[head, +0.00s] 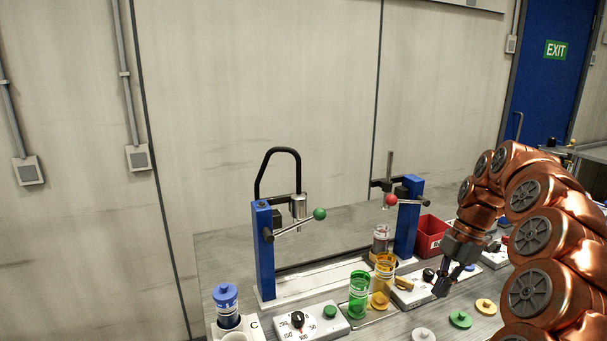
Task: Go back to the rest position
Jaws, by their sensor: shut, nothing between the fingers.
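My gripper (454,281) is at the right of the head view, at the end of my copper-coloured arm. Its fingers point down, are shut and hold nothing. It hangs over the bench near a grey control box (418,293) with a black knob; whether it touches anything below, I cannot tell.
On the bench (225,253) stand two blue posts, left (264,250) with a green-knobbed lever and right (407,218) with a red-knobbed one. Green (359,293) and yellow (384,272) jars, loose lids (460,319) and a red bin (430,235) are near my gripper.

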